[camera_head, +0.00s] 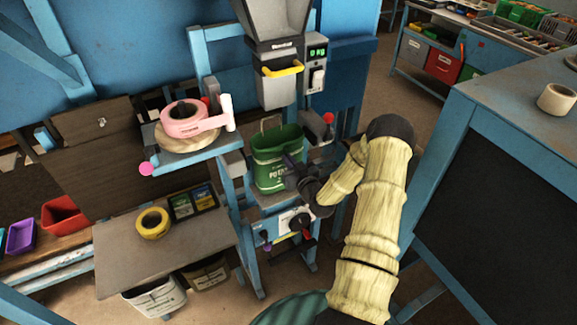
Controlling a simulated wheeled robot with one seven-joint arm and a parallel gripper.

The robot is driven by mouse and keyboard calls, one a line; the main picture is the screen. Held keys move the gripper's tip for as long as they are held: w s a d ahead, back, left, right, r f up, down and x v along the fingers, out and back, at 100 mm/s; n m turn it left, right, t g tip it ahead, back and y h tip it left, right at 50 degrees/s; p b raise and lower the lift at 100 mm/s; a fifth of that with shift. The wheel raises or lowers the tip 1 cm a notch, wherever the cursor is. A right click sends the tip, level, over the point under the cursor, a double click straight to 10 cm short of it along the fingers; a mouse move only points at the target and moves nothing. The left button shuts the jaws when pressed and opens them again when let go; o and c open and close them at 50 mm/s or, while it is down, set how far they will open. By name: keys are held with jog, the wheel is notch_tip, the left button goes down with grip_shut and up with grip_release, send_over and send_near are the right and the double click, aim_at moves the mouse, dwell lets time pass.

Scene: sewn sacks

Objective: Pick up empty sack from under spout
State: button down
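A green sack (268,178) with pale lettering stands upright on a blue stand under the grey spout (277,88), which has a yellow handle (283,70). The sack's top looks open, and a grey loop shows at its rim. I cannot see down to its bottom. My gripper (290,168) is small and dark, at the right side of the sack and overlapping its edge in the picture. I cannot tell whether it touches the sack, and its fingers are too small and dark to show whether they are open or shut.
A control box (317,70) hangs right of the spout. Yellow tape (152,223) lies on a lower grey table (120,265). A blue-framed bench (480,100) stands at the right.

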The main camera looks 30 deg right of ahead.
jog(key=s+r+b, duration=0.1)
jog(key=s+b, duration=0.4)
jog(key=s, duration=1.3)
jog(key=shift+d+r, duration=0.3)
jog(key=shift+a, duration=0.1)
